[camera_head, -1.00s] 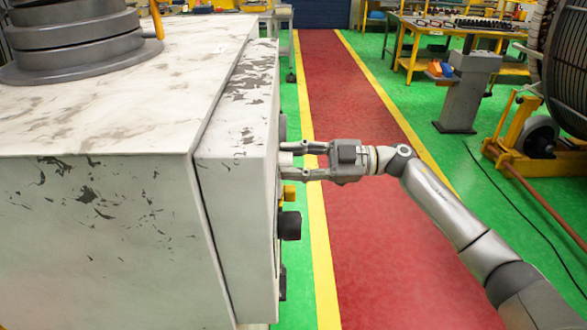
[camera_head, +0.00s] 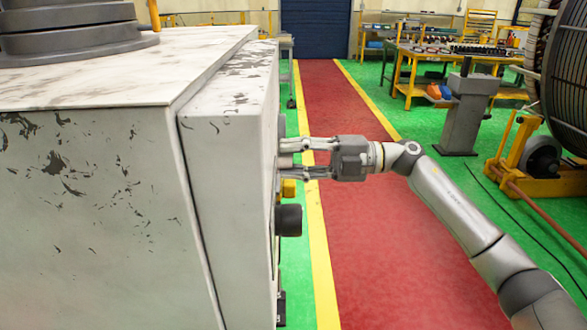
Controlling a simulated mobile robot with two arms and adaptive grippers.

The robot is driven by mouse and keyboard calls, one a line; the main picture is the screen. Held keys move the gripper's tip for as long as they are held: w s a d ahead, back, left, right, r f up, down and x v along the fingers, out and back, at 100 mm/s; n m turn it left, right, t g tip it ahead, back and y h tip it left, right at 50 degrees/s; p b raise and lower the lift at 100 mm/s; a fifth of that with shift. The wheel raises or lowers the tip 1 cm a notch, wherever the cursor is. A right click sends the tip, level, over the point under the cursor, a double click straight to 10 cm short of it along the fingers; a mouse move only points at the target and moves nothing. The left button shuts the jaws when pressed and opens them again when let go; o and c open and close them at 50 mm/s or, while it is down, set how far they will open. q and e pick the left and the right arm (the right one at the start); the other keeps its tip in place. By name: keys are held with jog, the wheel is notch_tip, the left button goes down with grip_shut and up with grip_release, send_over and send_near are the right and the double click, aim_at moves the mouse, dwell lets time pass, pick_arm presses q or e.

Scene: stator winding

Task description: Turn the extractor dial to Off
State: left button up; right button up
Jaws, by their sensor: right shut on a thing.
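My right gripper (camera_head: 287,160) reaches from the right to the side panel of the big worn white cabinet (camera_head: 232,130). Its fingers are shut on a small grey part between the fingertips, which seems to be the extractor dial (camera_head: 285,160). The panel face is seen nearly edge-on, so the dial's marking and setting are hidden. A yellow knob (camera_head: 288,188) sits just below the fingers, and a larger black knob (camera_head: 289,220) lower still. My left gripper is not in view.
A red walkway (camera_head: 385,240) with yellow edge lines runs beside the cabinet and is clear around my right arm. A grey pedestal (camera_head: 466,112), a workbench (camera_head: 410,72) and a yellow stand (camera_head: 520,150) stand farther right.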

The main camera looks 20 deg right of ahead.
jog(key=shift+f+n+b, duration=0.1)
jog(key=shift+n+b, duration=0.4)
jog(key=shift+n, duration=0.2)
jog(key=o, duration=1)
jog(key=v, duration=1.2)
